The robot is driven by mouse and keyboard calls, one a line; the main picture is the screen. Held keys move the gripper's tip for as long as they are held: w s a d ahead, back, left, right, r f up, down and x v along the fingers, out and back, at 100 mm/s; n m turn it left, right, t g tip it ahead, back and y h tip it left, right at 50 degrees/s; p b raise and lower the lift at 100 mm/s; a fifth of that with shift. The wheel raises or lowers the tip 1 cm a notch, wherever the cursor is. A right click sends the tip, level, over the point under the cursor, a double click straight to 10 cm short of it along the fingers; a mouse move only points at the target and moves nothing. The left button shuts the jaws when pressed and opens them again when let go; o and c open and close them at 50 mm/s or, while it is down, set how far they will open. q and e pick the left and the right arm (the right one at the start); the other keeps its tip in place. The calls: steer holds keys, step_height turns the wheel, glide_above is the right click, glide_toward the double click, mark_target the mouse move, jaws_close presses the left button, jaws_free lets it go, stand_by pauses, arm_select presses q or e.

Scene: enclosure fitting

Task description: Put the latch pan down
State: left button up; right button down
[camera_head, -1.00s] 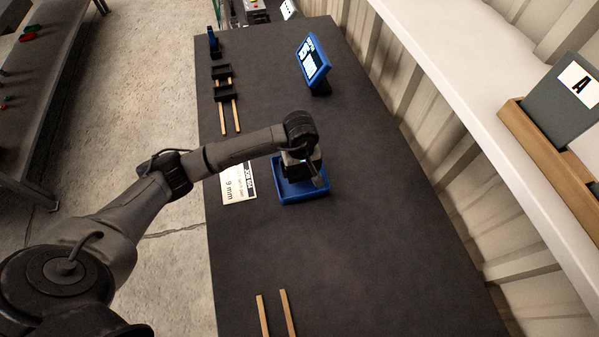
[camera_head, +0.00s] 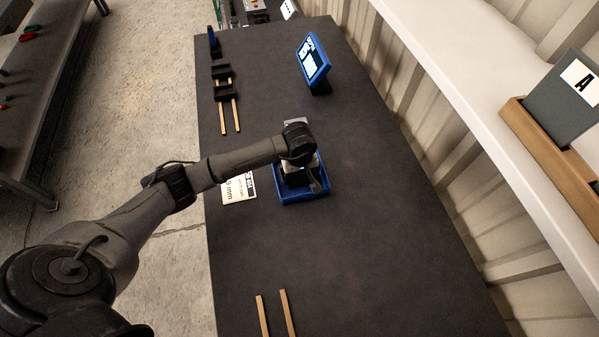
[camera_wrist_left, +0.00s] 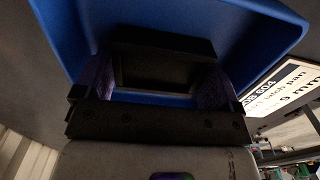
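The blue latch pan (camera_head: 304,200) is at the middle of the dark table, right of a white printed card (camera_head: 239,192). My left gripper (camera_head: 301,178) reaches down into it from above. In the left wrist view the pan's blue wall (camera_wrist_left: 255,35) fills the top. There the left gripper's fingers (camera_wrist_left: 160,85) stand on either side of a black block inside the pan and appear closed on it. The pan looks level in the head view; whether its underside touches the table cannot be told. My right gripper is not in view.
Two wooden strips (camera_head: 275,315) lie at the near end of the table. Black holders (camera_head: 222,82) with more strips are at the far left. A blue-framed display (camera_head: 313,62) stands at the back. The table right of and nearer than the pan is clear.

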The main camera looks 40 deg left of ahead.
mark_target(300, 176)
arm_select(q)
steer(key=shift+o, duration=0.8)
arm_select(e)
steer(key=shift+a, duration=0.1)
arm_select(q)
steer(key=shift+r+p, duration=0.25)
steer(key=shift+p, duration=0.05)
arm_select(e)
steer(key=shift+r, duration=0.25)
arm_select(q)
step_height(300, 176, up, 12)
